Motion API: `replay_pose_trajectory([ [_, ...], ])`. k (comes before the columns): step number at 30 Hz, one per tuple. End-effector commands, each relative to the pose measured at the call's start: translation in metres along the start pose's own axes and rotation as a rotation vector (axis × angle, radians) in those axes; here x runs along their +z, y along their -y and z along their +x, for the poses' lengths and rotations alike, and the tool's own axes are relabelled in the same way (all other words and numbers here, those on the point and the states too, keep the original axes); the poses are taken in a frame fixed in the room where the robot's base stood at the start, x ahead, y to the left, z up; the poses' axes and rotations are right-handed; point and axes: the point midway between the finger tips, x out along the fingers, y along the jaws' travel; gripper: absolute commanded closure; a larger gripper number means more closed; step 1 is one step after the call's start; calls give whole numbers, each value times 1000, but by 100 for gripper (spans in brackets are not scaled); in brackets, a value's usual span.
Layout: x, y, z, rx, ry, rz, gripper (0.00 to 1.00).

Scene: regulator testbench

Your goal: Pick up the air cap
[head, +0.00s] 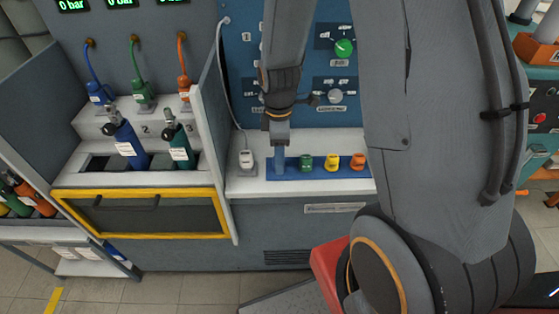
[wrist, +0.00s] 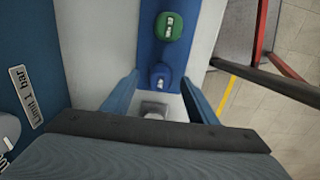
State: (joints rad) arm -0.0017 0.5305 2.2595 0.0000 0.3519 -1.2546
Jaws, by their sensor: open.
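A row of small caps stands on a blue strip (head: 290,181) on the white counter: green (head: 306,162), yellow (head: 332,162) and orange (head: 358,161). The wrist view shows a blue cap (wrist: 160,75) at the strip's end, beside the green cap (wrist: 170,26). Their labels are too small to read, so I cannot tell which is the air cap by its label. My gripper (head: 280,166) points down over the strip's left end and hides the blue cap in the head view. In the wrist view my gripper (wrist: 162,84) is open, its fingers either side of the blue cap's near side.
A small white device (head: 246,158) with a cable stands left of the strip. A grey divider wall (head: 212,110) separates it from blue (head: 125,146) and green (head: 180,148) bottles in a rack. A blue panel (head: 335,55) with knobs rises behind the strip.

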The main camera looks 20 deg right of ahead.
Motion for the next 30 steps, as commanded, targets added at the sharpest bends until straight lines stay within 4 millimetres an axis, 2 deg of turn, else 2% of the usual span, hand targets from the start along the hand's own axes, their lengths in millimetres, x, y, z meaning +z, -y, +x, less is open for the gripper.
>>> replay_pose_trajectory([
  [6,0,1,17,0,0,0,47],
  [14,0,0,18,1,0,0,47],
  [22,0,1,18,0,0,0,91],
  [30,0,0,17,1,0,0,91],
])
